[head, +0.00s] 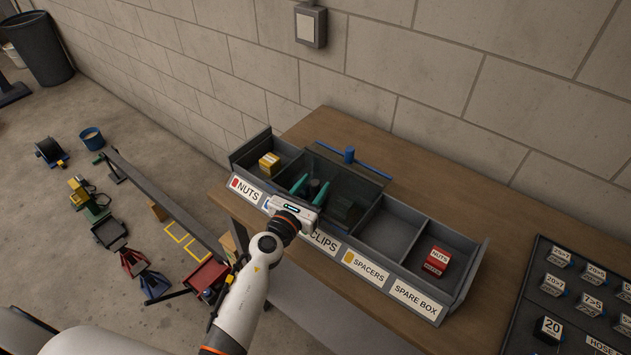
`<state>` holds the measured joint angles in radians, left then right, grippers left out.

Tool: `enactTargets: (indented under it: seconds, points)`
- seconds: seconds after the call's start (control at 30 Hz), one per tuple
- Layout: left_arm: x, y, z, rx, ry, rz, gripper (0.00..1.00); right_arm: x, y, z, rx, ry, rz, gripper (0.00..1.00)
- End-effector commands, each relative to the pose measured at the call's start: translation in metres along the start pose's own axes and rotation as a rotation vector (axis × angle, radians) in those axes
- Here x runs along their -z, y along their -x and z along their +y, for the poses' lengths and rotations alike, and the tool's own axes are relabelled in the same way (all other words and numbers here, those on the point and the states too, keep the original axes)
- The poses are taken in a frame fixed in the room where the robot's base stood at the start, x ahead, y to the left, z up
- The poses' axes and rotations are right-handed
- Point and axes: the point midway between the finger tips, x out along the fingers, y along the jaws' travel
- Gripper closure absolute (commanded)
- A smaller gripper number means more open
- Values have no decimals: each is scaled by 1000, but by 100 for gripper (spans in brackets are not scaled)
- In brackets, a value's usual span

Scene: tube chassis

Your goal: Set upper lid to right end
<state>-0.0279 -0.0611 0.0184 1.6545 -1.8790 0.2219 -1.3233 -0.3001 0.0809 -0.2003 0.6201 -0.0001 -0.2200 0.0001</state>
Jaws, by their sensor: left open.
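A long dark tray (463,290) with labelled compartments lies on the wooden bench. A dark see-through lid (345,180) covers compartments left of its middle. A blue bar with an upright blue knob (350,155) runs along the lid's back edge. I cannot tell whether one lid or two stacked lids lie there. My left gripper (312,189) is open over the lid, its teal fingertips on either side of a dark knob (313,187); contact is unclear. My left wrist hides the label beside NUTS and part of the CLIPS label. My right gripper is not in view.
A yellow box (269,163) sits in the uncovered NUTS compartment. A red NUTS box (436,262) sits in the right end compartment, above the SPARE BOX label. The SPACERS compartment (385,228) looks empty and uncovered. A dark board of small labelled blocks (532,290) lies right.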

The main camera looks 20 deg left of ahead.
Motion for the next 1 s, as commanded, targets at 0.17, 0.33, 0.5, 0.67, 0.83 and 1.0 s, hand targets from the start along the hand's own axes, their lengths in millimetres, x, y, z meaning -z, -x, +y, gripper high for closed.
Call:
enactTargets:
  seconds: [0.17, 0.33, 0.5, 0.67, 0.83, 1.0]
  points:
    - [0, -14, 0, 1, 2, 0, 56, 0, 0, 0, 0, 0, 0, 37]
    - [0, -16, 0, 1, 2, 0, 56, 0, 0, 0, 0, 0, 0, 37]
    - [0, -16, 0, 1, 2, 0, 61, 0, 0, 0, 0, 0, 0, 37]
    - [0, -16, 0, 0, 2, 0, 87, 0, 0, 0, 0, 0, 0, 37]
    - [0, -16, 0, 0, 2, 0, 100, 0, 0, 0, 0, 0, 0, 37]
    - [0, -16, -1, 0, 1, 0, 100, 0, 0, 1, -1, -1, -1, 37]
